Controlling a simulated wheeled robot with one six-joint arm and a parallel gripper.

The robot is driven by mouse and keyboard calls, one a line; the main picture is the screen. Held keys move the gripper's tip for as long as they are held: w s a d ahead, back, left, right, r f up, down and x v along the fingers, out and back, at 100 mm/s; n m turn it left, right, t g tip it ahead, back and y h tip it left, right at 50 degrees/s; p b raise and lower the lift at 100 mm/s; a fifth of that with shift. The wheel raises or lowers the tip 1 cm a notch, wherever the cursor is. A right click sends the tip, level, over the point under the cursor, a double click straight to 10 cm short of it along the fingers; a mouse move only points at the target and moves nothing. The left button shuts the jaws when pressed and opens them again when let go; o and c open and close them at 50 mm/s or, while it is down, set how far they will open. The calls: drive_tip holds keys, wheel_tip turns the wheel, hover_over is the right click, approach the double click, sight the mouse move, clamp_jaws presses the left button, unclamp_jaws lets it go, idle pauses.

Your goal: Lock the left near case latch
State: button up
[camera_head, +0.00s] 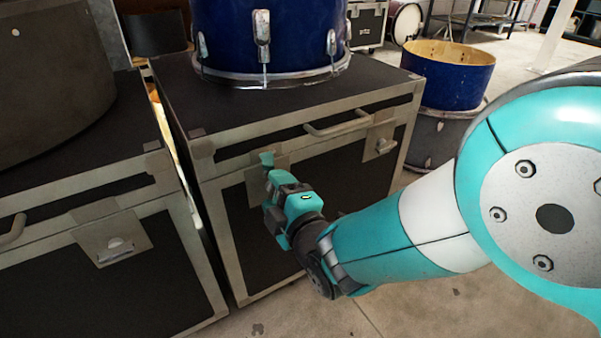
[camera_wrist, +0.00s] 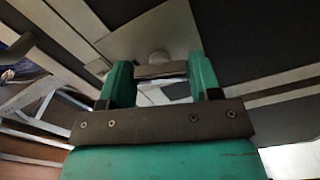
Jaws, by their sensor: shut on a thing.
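A black flight case (camera_head: 290,112) with metal edging stands in the middle of the head view. Its left latch plate (camera_head: 255,185) is partly hidden behind my gripper (camera_head: 267,168). In the wrist view the latch plate (camera_wrist: 135,38) is a grey metal square with a round knob (camera_wrist: 159,57). My gripper (camera_wrist: 160,75) has its two teal fingers on either side of the latch's flat tab (camera_wrist: 161,71), shut on it. I cannot tell from these views whether the latch is locked. The case's right latch (camera_head: 384,146) is clear of my arm.
A blue drum (camera_head: 255,40) stands on the case lid. A metal handle (camera_head: 338,126) sits between the two latches. A second case with its own latch (camera_head: 115,247) stands close at left, with a narrow gap between. More drums (camera_head: 447,75) stand behind at right. Floor in front is clear.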

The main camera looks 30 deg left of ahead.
drive_tip(key=shift+n+p, duration=0.45)
drive_tip(key=shift+n, duration=0.85)
drive_tip(key=o, duration=0.9)
drive_tip(key=p+v, duration=0.1)
drive_tip(key=v, duration=1.6)
drive_tip(key=shift+s+d, duration=0.1)
drive_tip(key=shift+d, duration=0.1)
